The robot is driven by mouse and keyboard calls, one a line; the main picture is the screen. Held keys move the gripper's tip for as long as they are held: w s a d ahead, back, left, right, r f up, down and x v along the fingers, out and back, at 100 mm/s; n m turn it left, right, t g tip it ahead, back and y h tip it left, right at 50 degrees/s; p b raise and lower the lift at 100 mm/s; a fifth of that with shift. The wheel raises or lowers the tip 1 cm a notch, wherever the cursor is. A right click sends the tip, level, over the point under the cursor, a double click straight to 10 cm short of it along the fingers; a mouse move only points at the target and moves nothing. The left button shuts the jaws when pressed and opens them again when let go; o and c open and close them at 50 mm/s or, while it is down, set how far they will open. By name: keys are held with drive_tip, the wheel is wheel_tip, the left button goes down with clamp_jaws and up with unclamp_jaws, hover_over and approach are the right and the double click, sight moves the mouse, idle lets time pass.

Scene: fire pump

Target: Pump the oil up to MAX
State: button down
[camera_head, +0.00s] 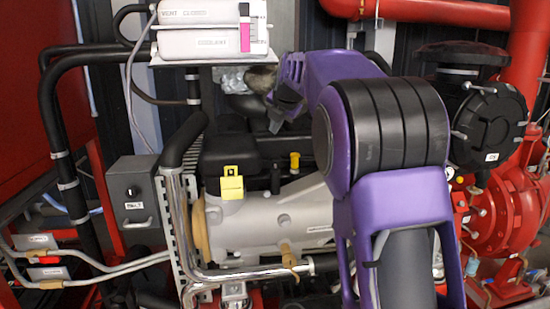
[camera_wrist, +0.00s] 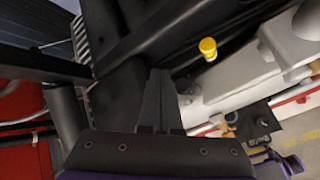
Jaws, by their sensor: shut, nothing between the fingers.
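White containers (camera_head: 200,42) with partly readable lettering stand at the top left of the head view. A magenta level strip (camera_head: 245,37) and a small white scale are on their right end; I cannot read the scale marks. A yellow knob (camera_head: 295,160) sticks up from the grey engine (camera_head: 285,220). It also shows in the wrist view (camera_wrist: 208,48), right of my fingers. My gripper (camera_head: 275,124) is above and left of the yellow knob in the head view. Its dark fingers (camera_wrist: 157,75) are together and empty. No pump handle can be clearly identified.
A yellow tag (camera_head: 231,183) hangs on the black engine part. A grey switch box (camera_head: 134,195) and pipes crowd the left. A red pump housing (camera_head: 505,205) is at the right. My purple arm hides the engine's right part.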

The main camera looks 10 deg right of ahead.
drive_tip(key=b, duration=0.2)
hover_over(274, 157)
drive_tip(key=s, duration=0.1)
wheel_tip(274, 157, down, 4)
drive_tip(key=shift+d+f, duration=0.1)
drive_tip(key=shift+f+b, duration=0.4)
drive_tip(key=shift+f, duration=0.2)
drive_tip(key=shift+f, duration=0.1)
idle(1.2)
drive_tip(key=shift+f+b, duration=0.3)
drive_tip(key=shift+b, duration=0.1)
drive_tip(key=shift+s+f+b, duration=0.1)
drive_tip(key=shift+f+b, duration=0.85)
drive_tip(key=shift+f, duration=0.25)
idle(1.0)
drive_tip(key=shift+r, duration=0.15)
drive_tip(key=shift+r+p, duration=1.15)
drive_tip(key=shift+r, duration=0.25)
drive_tip(key=shift+r+p, duration=1.7)
drive_tip(key=shift+r, duration=0.8)
